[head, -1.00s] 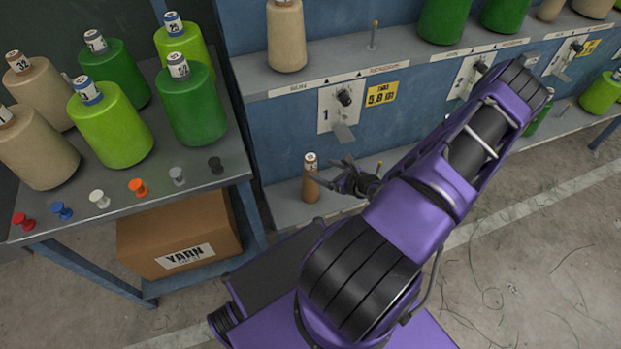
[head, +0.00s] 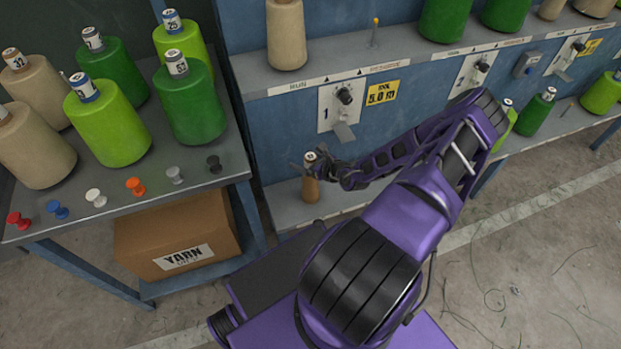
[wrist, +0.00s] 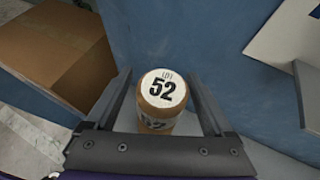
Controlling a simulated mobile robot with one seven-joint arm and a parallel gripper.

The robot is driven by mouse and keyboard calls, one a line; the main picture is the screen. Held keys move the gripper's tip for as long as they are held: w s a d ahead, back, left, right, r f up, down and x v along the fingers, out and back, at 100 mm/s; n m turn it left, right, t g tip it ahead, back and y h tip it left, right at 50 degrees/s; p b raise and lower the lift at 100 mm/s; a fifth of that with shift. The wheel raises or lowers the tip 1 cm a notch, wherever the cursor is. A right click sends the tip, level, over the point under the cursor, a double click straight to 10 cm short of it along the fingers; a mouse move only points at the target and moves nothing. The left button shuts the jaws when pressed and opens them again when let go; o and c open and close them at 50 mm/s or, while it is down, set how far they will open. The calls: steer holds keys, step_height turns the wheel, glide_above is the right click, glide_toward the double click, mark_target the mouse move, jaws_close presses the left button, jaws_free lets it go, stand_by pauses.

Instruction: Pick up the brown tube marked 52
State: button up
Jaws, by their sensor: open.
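The brown tube (head: 311,188) stands upright on the low grey shelf of the blue rack. In the wrist view the tube (wrist: 159,122) shows its white top label reading "LOT 52". My gripper (wrist: 162,90) is open, with one finger on each side of the tube and a visible gap on both sides. In the head view my gripper (head: 318,167) is at the height of the tube's top, reaching in from the right and partly covering it. The tube's lower part is hidden in the wrist view.
A cardboard box marked YARN (head: 180,240) sits under the side table (head: 128,205) on the left, which holds several yarn cones and coloured pegs. A tension panel (head: 342,105) hangs above the tube. The low shelf (head: 285,208) is clear around the tube.

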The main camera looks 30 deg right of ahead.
jaws_close()
stand_by(0.3)
steer(key=shift+r, duration=0.1)
